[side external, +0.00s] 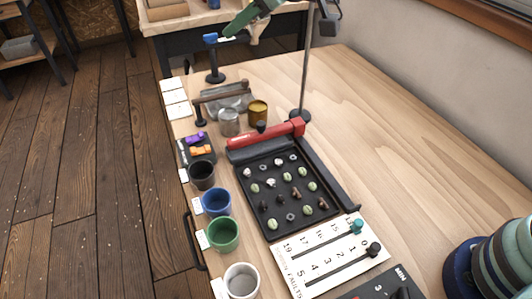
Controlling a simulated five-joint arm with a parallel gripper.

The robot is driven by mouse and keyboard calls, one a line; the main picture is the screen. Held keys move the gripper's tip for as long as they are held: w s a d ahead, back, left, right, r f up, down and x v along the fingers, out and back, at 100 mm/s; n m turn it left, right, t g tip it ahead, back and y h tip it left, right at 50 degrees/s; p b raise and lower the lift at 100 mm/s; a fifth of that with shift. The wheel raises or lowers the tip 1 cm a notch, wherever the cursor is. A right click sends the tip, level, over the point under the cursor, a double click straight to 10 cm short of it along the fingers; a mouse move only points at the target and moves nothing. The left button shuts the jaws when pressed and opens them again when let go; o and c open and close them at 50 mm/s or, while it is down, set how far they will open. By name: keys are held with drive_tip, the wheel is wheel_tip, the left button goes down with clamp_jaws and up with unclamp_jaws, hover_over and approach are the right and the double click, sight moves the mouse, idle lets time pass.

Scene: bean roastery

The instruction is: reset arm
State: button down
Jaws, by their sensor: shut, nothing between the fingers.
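My gripper (233,27) shows at the top edge of the side external view as a green tapered end pointing down and left, with a cream part beside it. The rest of the arm above it is cut off by the frame. It is shut and holds nothing. It is raised beyond the far end of the work table and appears clear of the bean tray (249,223). The black tray holds several pale green and dark beans and small rings. A red bar (272,136) lies across its far end.
Black (202,175), blue (216,202), green (223,235) and white (241,282) cups line the left edge. Metal (229,122) and brass (258,112) cups stand behind the tray. A pole (306,70) rises nearby. A numbered slider board (300,277) lies in front.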

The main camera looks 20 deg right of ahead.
drive_tip(key=s+d+r+m+t, duration=0.1)
drive_tip(key=s+d+r+m, duration=0.6)
drive_tip(key=d+r, duration=0.15)
drive_tip(key=s+d+f+g+h, duration=0.2)
drive_tip(key=s+d+f, duration=0.4)
drive_tip(key=d, duration=0.4)
drive_tip(key=s+d+f+g+h, duration=0.1)
drive_tip(key=s+d+f+h, duration=0.2)
drive_tip(key=s+d+f, duration=0.3)
drive_tip(key=d+f, duration=0.2)
drive_tip(key=d, duration=0.3)
drive_tip(key=shift+s+g, duration=0.15)
drive_tip(key=shift+g, duration=0.25)
